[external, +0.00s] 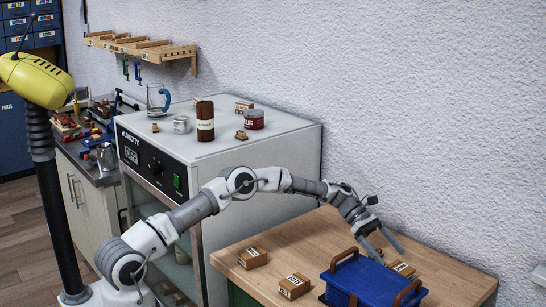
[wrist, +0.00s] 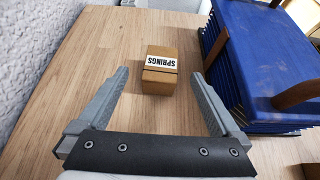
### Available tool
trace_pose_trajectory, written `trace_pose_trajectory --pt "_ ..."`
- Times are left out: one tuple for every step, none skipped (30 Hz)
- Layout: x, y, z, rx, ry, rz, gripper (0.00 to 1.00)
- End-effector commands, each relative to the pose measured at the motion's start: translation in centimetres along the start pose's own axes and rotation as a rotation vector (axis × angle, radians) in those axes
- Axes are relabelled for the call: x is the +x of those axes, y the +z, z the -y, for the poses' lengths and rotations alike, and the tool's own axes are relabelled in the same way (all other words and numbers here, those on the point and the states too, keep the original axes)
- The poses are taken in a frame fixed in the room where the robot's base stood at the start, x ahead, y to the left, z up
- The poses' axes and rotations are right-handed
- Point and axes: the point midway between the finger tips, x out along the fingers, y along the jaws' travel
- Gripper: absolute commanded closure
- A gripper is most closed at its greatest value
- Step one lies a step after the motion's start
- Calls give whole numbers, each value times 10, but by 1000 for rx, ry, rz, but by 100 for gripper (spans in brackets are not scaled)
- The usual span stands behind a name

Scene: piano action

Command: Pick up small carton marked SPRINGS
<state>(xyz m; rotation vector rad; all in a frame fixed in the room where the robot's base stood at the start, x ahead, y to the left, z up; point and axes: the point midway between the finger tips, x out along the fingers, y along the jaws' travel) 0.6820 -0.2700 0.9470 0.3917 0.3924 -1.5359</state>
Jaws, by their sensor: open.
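The small brown carton marked SPRINGS (wrist: 161,62) sits on the wooden bench top, its white label facing up in the wrist view. My gripper (wrist: 160,76) is open and empty. Its two fingers point toward the carton, one on each side in that view, with visible gaps. In the external view my gripper (external: 384,245) hangs low over the bench, behind the blue box. A small carton (external: 402,269) shows just beyond the fingers there, and its label is too small to read.
A blue ribbed box with brown handles (external: 365,282) stands close beside the carton; it is at right in the wrist view (wrist: 245,60). Two more cartons (external: 252,258) (external: 294,287) lie on the bench (external: 290,240). The white wall (wrist: 25,50) is at left in the wrist view.

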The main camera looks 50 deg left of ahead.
Motion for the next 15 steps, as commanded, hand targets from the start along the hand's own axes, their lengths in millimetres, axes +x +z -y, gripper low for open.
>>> trace_pose_trajectory --pt "5 0 0 0 0 0 0" --pt "7 0 0 0 1 0 0" --pt "9 0 0 0 1 0 0" --pt "10 0 0 0 1 0 0" --pt "12 0 0 0 1 0 0" --pt "13 0 0 0 1 0 0" --pt "15 0 0 0 1 0 0" --pt "17 0 1 0 0 0 0" --pt "22 0 1 0 -1 0 0" --pt "25 0 2 0 -2 0 0" --pt "30 0 2 -1 -2 0 0" --pt "36 0 2 -1 -2 0 0" --pt "40 0 3 0 -1 0 0" --pt "46 0 3 0 -1 0 0" --pt "52 0 3 0 -1 0 0"
